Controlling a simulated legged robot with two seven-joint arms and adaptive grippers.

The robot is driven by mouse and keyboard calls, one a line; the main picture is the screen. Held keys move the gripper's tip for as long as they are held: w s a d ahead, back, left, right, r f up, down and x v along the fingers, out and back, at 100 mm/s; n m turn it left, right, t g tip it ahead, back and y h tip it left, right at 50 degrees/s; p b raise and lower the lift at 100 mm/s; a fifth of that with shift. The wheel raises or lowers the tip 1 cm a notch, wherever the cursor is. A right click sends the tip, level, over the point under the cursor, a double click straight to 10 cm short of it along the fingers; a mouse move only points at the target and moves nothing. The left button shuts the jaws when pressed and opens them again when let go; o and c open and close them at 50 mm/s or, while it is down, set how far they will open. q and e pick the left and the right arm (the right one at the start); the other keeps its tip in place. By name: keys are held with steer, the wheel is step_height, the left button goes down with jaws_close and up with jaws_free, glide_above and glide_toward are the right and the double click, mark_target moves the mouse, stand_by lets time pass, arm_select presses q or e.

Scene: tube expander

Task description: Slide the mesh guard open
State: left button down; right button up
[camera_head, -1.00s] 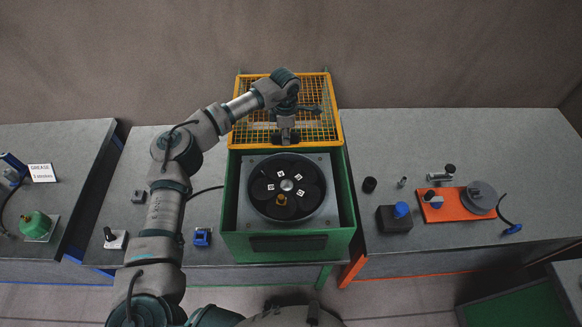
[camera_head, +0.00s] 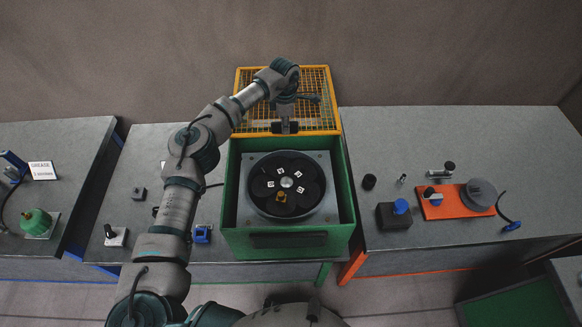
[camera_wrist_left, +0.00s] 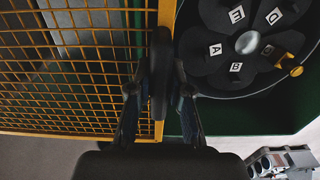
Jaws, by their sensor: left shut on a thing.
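The yellow mesh guard (camera_head: 322,95) lies behind the green box (camera_head: 229,215), over the back of the bench. Its front edge is near the box's back wall, and the box top is uncovered. A black disc with lettered white tags (camera_head: 262,200) shows inside. My left gripper (camera_head: 285,126) is at the middle of the guard's front edge. In the left wrist view my left gripper (camera_wrist_left: 160,100) is shut on the dark handle (camera_wrist_left: 160,65) at the edge of the guard (camera_wrist_left: 75,75). My right gripper is not in view.
To the right on the bench (camera_head: 450,135) are an orange plate (camera_head: 433,210) with a grey disc, a dark block with a blue knob (camera_head: 401,207) and small cylinders. To the left are a blue clamp-like item (camera_head: 202,234) and small black parts. A wall stands close behind.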

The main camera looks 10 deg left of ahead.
arm_select(q)
steer(key=c, duration=1.2)
jaws_free()
steer(key=shift+a, duration=0.1)
steer(key=shift+o, duration=0.6)
steer(key=shift+a, duration=0.1)
steer(key=r+p, duration=0.3)
steer(key=r, duration=0.1)
steer(key=shift+d, duration=0.2)
steer(key=shift+r+p, duration=1.15)
steer(key=shift+r, duration=0.4)
steer(key=shift+f, duration=0.1)
